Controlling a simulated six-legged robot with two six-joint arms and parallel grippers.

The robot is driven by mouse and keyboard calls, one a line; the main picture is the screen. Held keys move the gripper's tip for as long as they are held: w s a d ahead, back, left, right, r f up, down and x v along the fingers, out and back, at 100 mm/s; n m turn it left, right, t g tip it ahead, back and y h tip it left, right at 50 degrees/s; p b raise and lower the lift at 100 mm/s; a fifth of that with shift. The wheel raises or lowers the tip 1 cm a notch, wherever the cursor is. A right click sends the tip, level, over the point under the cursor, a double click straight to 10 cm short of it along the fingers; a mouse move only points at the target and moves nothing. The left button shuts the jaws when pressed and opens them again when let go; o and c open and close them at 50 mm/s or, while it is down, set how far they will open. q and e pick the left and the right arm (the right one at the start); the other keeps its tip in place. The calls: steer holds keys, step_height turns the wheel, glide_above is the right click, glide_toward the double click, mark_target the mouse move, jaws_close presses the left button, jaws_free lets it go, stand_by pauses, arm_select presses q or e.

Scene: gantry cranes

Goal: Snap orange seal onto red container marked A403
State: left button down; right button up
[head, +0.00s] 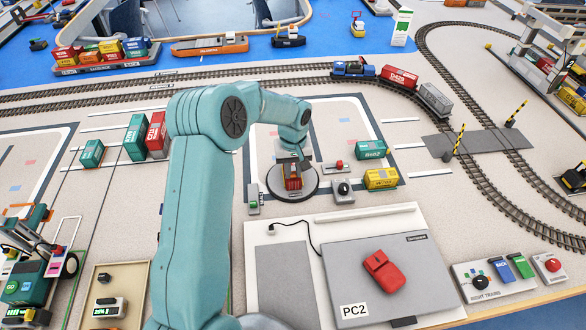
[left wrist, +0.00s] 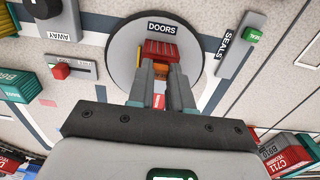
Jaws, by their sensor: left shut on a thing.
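A red container (head: 293,184) stands on the dark round turntable (head: 275,183) labelled DOORS. In the left wrist view the container's ribbed red body (left wrist: 162,48) shows just beyond my fingertips; I cannot read A403 on it. My left gripper (head: 292,168) reaches down over the turntable. In the left wrist view its two grey fingers (left wrist: 162,78) are closed around a small orange piece, apparently the seal (left wrist: 171,69), close against the container. Whether seal and container touch is hard to tell, as the fingers hide most of it. My right gripper is not in view.
A SEALS dispenser (left wrist: 230,45) with a green button stands beside the turntable. A red-button box (head: 339,166), a black-knob box (head: 343,191), a green container (head: 370,149) and a yellow container (head: 381,179) stand to the right.

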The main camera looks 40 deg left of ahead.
arm_select(q)
steer(key=shift+f, duration=0.1)
steer(key=shift+c, duration=2.4)
jaws_free()
steer(key=shift+r+p, duration=1.9)
steer(key=shift+r, duration=1.6)
